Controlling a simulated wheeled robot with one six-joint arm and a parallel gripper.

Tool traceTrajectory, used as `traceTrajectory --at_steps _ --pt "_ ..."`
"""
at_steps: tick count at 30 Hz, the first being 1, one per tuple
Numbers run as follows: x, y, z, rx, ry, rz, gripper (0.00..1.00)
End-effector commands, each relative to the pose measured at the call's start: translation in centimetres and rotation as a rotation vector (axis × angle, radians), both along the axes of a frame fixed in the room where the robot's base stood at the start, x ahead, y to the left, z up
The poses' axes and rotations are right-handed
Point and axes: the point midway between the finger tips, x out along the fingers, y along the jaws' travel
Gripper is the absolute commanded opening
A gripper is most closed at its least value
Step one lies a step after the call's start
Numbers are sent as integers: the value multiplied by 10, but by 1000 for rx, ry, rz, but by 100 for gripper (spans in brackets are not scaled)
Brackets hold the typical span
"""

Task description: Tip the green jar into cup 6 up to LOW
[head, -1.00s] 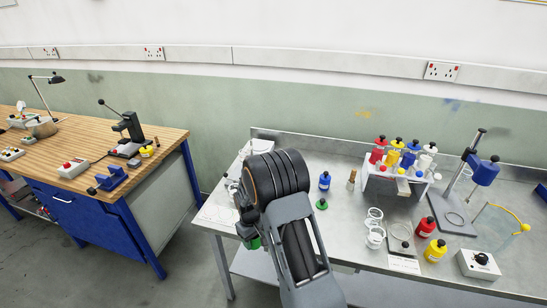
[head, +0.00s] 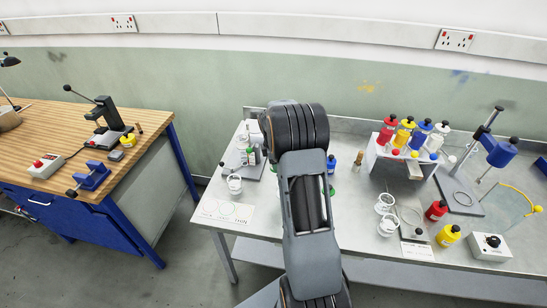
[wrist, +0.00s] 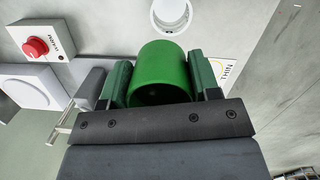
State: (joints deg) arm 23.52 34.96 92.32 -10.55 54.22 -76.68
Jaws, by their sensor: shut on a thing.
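My gripper (wrist: 160,82) is shut on the green jar (wrist: 162,70), with a dark green finger on either side of it. The jar's far end is hidden. A white cup (wrist: 171,12) stands on the bench just beyond the jar in the wrist view, cut by the top edge. A white cup also shows at the bench's left side in the head view (head: 234,187). No cup number or LOW mark is readable. In the head view my arm hides most of the gripper; a small green patch shows left of the arm.
A box with a red button (wrist: 35,47) and a pale plate (wrist: 32,85) lie left in the wrist view. A printed sheet (head: 222,211) lies near the bench's front-left corner. More white cups (head: 386,203) and a rack of coloured bottles (head: 405,165) stand to the right.

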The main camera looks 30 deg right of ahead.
Motion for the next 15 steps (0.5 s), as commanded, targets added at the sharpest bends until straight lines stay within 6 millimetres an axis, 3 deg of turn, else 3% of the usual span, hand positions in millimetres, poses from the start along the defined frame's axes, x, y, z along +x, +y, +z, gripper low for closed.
traceTrajectory --at_steps 10,15 --pt "0 0 -33 1 2 0 34" --pt "3 2 -30 70 -144 -4 34"
